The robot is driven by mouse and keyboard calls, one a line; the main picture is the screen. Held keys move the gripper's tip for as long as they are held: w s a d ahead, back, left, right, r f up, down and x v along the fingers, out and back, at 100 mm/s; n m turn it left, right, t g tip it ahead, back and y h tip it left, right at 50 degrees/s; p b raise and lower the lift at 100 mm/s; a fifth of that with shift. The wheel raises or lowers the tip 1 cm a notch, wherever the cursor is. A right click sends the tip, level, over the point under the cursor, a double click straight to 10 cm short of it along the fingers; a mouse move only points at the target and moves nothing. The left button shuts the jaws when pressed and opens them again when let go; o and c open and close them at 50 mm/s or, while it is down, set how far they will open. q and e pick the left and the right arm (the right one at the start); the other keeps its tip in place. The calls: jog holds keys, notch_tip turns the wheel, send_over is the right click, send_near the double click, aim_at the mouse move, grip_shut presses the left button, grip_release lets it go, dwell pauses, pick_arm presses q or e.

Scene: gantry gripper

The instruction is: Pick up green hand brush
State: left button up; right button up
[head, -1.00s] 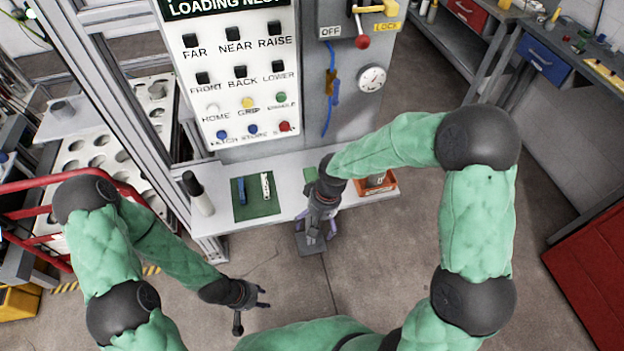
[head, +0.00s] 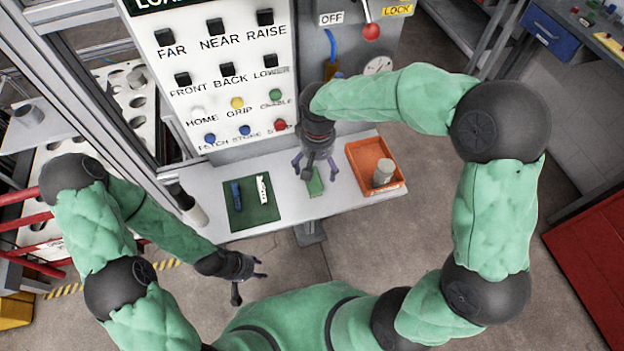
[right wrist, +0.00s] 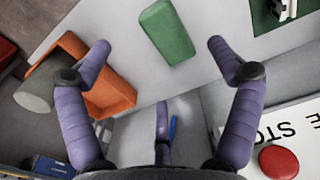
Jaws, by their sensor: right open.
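The green hand brush (head: 315,182) lies on the grey shelf (head: 338,191) below the control panel. In the right wrist view the brush (right wrist: 167,31) shows as a plain green block, just beyond the fingertips and between their lines. My right gripper (head: 317,176) is open and empty above the brush, its purple fingers spread; it also shows in the right wrist view (right wrist: 157,52). The gripper partly covers the brush in the head view. My left gripper (head: 248,285) hangs low at the left, away from the shelf, with its fingers apart and nothing in them.
An orange tray (head: 361,157) with a grey cylinder (head: 383,172) stands right of the brush. A dark green mat (head: 237,217) with a blue tool (head: 236,195) and a white tool (head: 262,189) lies to its left. The button panel (head: 224,75) rises close behind.

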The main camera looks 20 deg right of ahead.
aim_at(316, 178)
notch_tip(316, 178, down, 3)
jog(key=shift+w+f+b, duration=0.15)
jog(key=shift+f+b, duration=0.05)
jog(key=shift+b, duration=0.1)
notch_tip(316, 178, down, 5)
jog(key=shift+w+f+b, duration=0.1)
jog(key=shift+b, duration=0.9)
jog(key=c, duration=1.4)
pick_arm(q)
notch_tip(316, 178, down, 3)
jog(key=shift+w+r, duration=0.1)
pick_arm(e)
jog(key=shift+r, duration=0.2)
